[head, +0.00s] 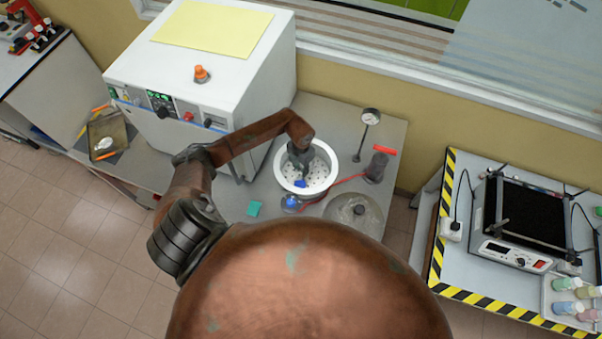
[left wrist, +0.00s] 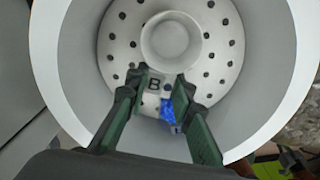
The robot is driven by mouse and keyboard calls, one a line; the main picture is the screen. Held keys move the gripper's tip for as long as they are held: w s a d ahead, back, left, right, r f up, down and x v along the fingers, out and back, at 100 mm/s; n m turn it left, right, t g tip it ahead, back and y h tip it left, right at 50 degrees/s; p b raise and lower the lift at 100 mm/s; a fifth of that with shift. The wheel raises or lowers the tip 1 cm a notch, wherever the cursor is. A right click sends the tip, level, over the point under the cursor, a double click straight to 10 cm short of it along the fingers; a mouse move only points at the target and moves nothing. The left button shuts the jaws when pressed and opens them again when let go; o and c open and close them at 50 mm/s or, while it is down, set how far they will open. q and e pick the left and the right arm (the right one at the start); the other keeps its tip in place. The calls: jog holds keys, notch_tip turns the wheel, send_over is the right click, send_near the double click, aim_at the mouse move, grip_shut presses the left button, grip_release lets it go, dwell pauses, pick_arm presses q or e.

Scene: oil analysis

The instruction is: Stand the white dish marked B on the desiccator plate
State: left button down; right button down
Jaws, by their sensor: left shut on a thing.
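The white desiccator bowl (head: 331,163) stands open on the bench. Its perforated white plate (head: 319,178) lies inside, and it also shows in the left wrist view (left wrist: 222,50). The round white dish (left wrist: 170,38) is over the middle of the plate, with its tab marked B toward me. My left gripper (head: 300,160) reaches down into the bowl, shut on the dish's tab; its fingers also show in the left wrist view (left wrist: 162,90). I cannot tell whether the dish touches the plate. A blue patch (left wrist: 170,110) shows by the fingertips.
A grey knobbed lid (head: 353,213) lies in front right of the bowl. A red-handled device (head: 376,166) and a gauge (head: 371,117) stand to the right. A white furnace (head: 180,130) stands close on the left. A blue-filled cup (head: 291,203) is just in front.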

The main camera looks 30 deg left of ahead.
pick_arm(q)
jog(key=shift+s+f+b, duration=0.1)
jog(key=shift+f+b, duration=0.2)
jog(key=shift+f, duration=0.8)
jog(key=c, duration=2)
grip_release()
jog(key=shift+c, duration=0.2)
jog(key=o, duration=0.4)
jog(key=shift+c, duration=0.2)
pick_arm(e)
jog(key=shift+s+f, duration=0.35)
jog(key=shift+f, duration=0.4)
